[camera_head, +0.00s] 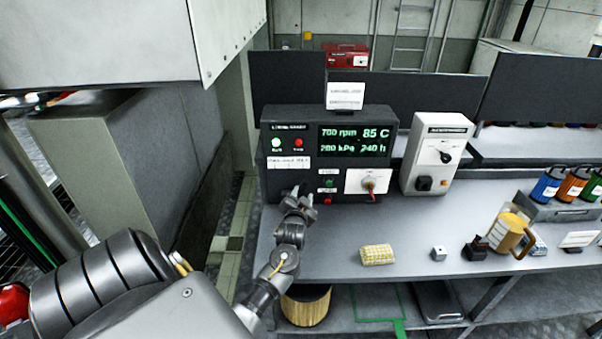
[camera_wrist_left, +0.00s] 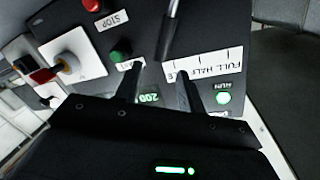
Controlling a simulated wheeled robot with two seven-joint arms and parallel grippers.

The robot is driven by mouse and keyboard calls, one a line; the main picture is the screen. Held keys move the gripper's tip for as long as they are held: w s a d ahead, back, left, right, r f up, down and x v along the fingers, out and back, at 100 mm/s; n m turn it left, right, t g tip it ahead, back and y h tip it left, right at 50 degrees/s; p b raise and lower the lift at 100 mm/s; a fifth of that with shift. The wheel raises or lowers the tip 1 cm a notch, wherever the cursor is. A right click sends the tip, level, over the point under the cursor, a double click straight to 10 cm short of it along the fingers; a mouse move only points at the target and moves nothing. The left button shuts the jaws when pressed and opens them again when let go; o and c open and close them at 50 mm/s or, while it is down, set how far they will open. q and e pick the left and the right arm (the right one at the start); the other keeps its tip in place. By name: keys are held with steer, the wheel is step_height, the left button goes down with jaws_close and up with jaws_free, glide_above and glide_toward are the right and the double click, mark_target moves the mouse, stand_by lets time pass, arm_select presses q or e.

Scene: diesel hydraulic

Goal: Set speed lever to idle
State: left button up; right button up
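The dark engine control panel (camera_head: 345,145) stands on the bench, with a lit display reading 700 rpm. My left gripper (camera_head: 299,194) is in front of its lower left part, and hides the speed lever in the head view. In the left wrist view, the lever is a dark rod (camera_wrist_left: 171,28) near a white scale label (camera_wrist_left: 207,66) reading FULL and HALF; its idle end is partly hidden by a finger. My left gripper (camera_wrist_left: 158,92) is open, its fingertips apart, with the lever's end near the gap between them. I cannot tell whether they touch. My right gripper is not in view.
A white knob plate (camera_head: 367,181) and a grey switch box (camera_head: 437,153) lie to the right.

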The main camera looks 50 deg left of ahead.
arm_select(q)
steer(key=shift+v, duration=1.35)
